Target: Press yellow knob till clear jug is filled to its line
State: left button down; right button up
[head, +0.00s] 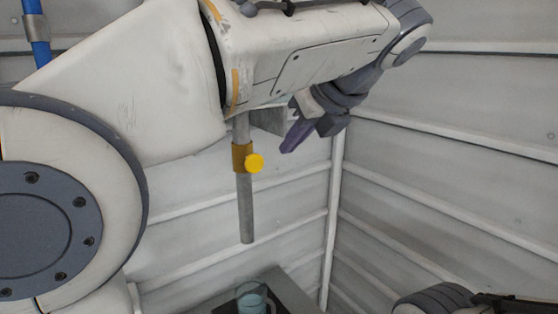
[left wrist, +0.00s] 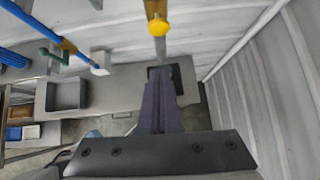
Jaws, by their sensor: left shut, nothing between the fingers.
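The yellow knob (head: 254,163) sits on a brown collar on a grey vertical spout pipe (head: 246,210). It also shows at the top of the left wrist view (left wrist: 158,27). The clear jug (head: 251,298) stands below the pipe's lower end, at the bottom of the head view, with bluish contents inside. Its fill line cannot be made out. My left gripper (head: 288,150) is shut and empty, to the right of the knob in the head view and apart from it. Its purple fingers (left wrist: 160,78) point toward the pipe area in the left wrist view. My right gripper is not clearly visible.
The jug stands on a dark patch of a grey bench (head: 290,286). Ribbed pale walls (head: 450,150) close in at the right.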

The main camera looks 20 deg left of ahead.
pick_arm(q)
send_near(256, 169)
notch_tip(256, 169, down, 4)
jog(key=w+a+p, duration=0.2)
jog(key=shift+a, duration=0.25)
jog(key=shift+w+a+p, duration=0.25)
jog(key=shift+w+p, duration=0.05)
jog(key=shift+f, duration=0.1)
